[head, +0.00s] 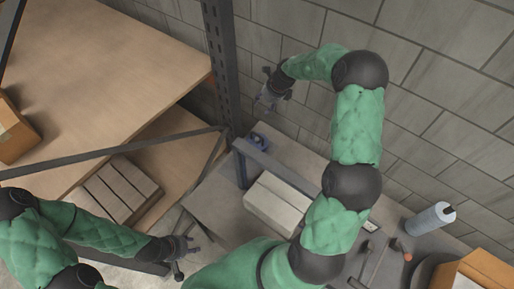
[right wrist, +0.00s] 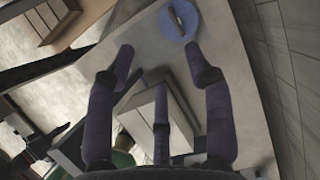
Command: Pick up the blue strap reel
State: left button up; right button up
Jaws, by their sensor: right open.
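The blue strap reel (right wrist: 180,20) shows in the right wrist view as a blue disc with a grey-brown centre, on the pale tabletop at the top of the picture. In the head view the reel (head: 259,142) is small, near the back corner of the grey table by the rack post. My right gripper (head: 266,101) is above and behind it, against the wall side. In the right wrist view my right gripper (right wrist: 163,62) has its fingers spread and empty, with the reel just beyond the fingertips. My left gripper (head: 187,254) is low at left, small, its fingers apart, holding nothing visible.
A pale box (head: 275,203) lies on the table beside a grey frame bar (head: 275,168). A dark rack post (head: 220,60) stands close to the reel. The block wall is just behind.

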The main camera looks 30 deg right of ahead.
jog(key=b, duration=1.3)
send_near(257, 135)
jog(key=shift+b+x, duration=0.6)
jog(key=shift+x, duration=3.6)
jog(key=shift+w, duration=0.1)
grip_shut()
